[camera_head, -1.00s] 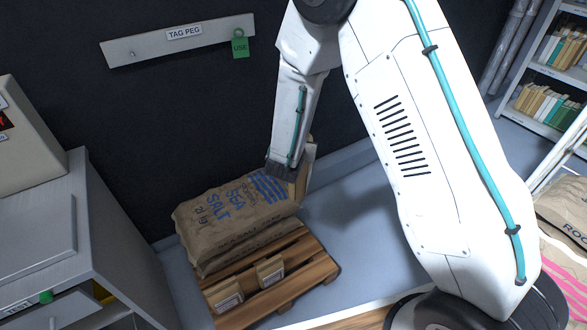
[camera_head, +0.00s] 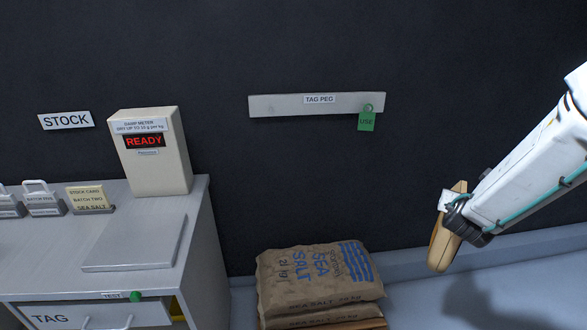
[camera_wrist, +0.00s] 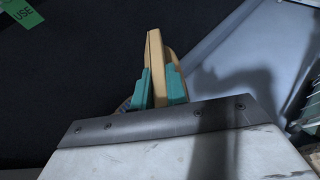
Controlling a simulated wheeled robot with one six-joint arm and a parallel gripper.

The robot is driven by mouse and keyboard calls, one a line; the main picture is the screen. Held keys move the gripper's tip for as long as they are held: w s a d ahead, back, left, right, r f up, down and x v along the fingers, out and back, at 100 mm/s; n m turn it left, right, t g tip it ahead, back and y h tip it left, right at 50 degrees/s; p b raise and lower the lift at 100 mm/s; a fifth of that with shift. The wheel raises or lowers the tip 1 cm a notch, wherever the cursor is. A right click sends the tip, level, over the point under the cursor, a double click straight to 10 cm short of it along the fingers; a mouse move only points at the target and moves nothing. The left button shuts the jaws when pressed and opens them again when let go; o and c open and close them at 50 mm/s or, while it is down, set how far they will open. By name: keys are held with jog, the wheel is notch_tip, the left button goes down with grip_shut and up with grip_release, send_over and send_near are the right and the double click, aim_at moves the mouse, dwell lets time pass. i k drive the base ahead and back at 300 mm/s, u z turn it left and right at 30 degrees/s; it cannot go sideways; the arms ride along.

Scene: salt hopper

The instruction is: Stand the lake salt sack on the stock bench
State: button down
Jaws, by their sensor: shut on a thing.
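My gripper (camera_head: 456,208) is at the right of the head view, in the air in front of the dark wall. It is shut on a small tan sack (camera_head: 442,250), held tilted. In the wrist view the teal fingers of my gripper (camera_wrist: 160,90) press on both sides of the sack (camera_wrist: 154,55). Its label is not readable, so I cannot tell whether it is lake salt. The grey bench (camera_head: 45,255) under the STOCK sign (camera_head: 66,120) is at the left, well away from my gripper.
A damp meter (camera_head: 160,175) reading READY, a flat plate (camera_head: 135,245) and card holders (camera_head: 90,200) occupy the bench top. Large sea salt sacks (camera_head: 315,280) lie stacked beside the bench. A green USE tag (camera_head: 366,121) hangs on the tag peg board (camera_head: 285,105).

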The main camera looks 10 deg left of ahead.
aim_at(23, 259)
jog(key=z, duration=1.2)
jog(key=k, duration=1.7)
jog(key=u, duration=1.4)
